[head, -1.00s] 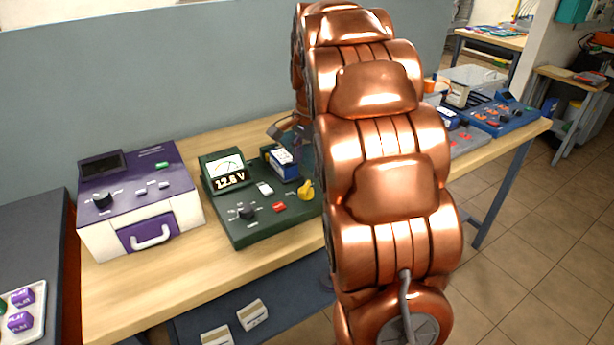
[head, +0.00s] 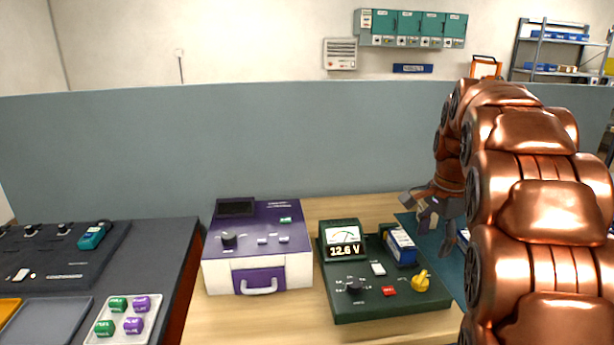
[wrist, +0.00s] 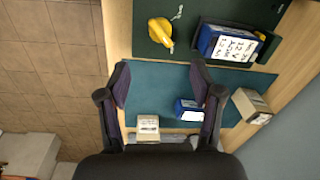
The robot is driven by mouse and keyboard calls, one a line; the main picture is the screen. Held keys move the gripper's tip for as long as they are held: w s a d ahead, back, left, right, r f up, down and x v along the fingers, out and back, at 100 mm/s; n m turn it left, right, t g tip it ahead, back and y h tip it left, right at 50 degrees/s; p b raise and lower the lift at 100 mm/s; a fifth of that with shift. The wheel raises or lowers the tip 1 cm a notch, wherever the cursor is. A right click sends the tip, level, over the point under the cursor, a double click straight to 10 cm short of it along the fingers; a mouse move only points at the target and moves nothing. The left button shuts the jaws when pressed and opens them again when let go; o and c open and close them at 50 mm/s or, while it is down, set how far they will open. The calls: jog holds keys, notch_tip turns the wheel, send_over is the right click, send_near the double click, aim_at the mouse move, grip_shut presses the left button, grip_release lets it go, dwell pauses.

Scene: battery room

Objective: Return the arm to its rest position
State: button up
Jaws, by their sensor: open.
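My copper-coloured arm fills the right of the head view, bent over the bench. My gripper (head: 437,222) hangs at its far end, right of the green tester (head: 345,300). In the wrist view my gripper (wrist: 160,75) has its two fingers spread wide, with nothing held between them. Below it lies a teal mat (wrist: 155,80) with a small blue battery (wrist: 188,110) and two pale blocks, one of them (wrist: 148,124) near the left finger. Another blue battery (head: 401,246) sits in the tester's holder and also shows in the wrist view (wrist: 228,43).
A purple and white case (head: 258,250) stands left of the tester, whose yellow knob (head: 421,281) is at its right. A dark bench (head: 165,245) with a tray (head: 95,335) of green and purple cubes is further left. A grey partition (head: 250,140) runs behind.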

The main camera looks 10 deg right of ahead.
jog(key=s+a+f+n+g+p, duration=0.1)
jog(key=s+a+f+n+p, duration=0.1)
jog(key=s+a+n, duration=0.6)
jog(key=s+a+f+n+g+p, duration=0.1)
jog(key=s+a+f+n+p, duration=0.2)
jog(key=s+a+n, duration=0.5)
jog(key=s+a, duration=0.5)
jog(key=s, duration=0.8)
jog(key=shift+s+f+n+g, duration=0.2)
jog(key=shift+f+n+g, duration=0.1)
jog(key=shift+f+n, duration=0.1)
jog(key=shift+a, duration=0.1)
